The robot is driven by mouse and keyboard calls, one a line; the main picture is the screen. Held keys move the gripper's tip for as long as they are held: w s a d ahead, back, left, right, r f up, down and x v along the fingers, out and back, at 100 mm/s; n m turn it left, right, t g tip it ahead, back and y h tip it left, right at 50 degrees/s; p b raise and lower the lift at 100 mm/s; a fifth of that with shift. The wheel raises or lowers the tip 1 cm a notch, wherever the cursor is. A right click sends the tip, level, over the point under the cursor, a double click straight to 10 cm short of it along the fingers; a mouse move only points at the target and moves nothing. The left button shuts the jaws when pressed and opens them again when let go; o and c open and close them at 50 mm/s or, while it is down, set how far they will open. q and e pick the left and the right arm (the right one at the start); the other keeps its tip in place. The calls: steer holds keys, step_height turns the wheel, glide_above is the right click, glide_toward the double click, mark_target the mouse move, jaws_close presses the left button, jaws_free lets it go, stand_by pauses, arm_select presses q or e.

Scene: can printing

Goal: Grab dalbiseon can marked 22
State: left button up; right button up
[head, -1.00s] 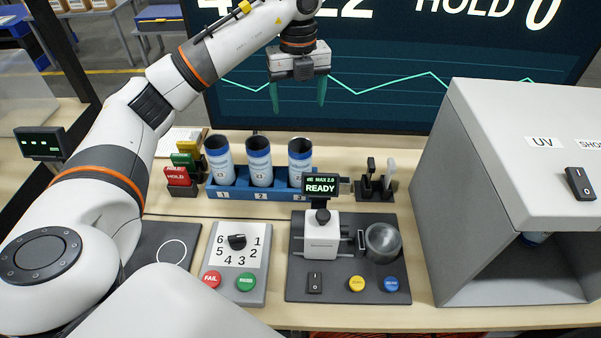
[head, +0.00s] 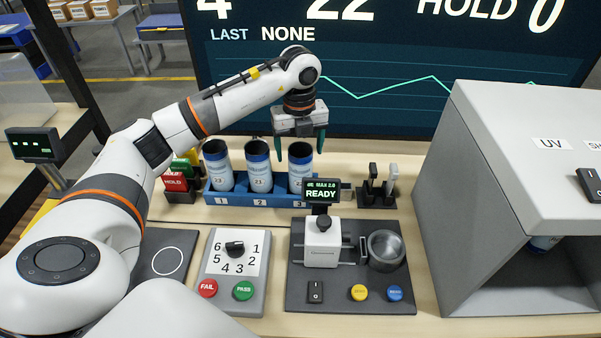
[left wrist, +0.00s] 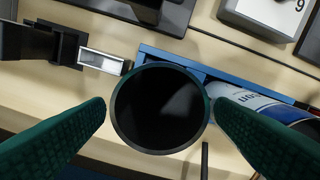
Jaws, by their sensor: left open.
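Three open-topped blue-and-white cans stand in a blue rack (head: 233,198) with slots numbered 1 to 3. They are the slot 1 can (head: 217,165), the slot 2 can (head: 259,167) and the slot 3 can (head: 299,172). Their printed numbers are too small to read surely. My left gripper (head: 299,156) is open at the top of the slot 3 can, with one finger on each side. In the left wrist view, that can's dark mouth (left wrist: 160,108) lies between the green fingers, and a neighbouring can (left wrist: 262,115) lies behind the right finger. My right gripper is out of view.
Red, yellow and green cards (head: 177,182) stand left of the rack. Small black and white levers (head: 377,187) stand to its right. A READY machine (head: 322,243) is in front, and a grey UV box (head: 440,190) fills the right. A large screen (head: 390,75) is behind.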

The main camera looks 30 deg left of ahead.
mark_target(300, 173)
arm_select(q)
step_height(300, 173, down, 4)
steer(key=shift+s+d+p, duration=0.1)
steer(key=shift+p, duration=0.45)
steer(key=c, duration=1.3)
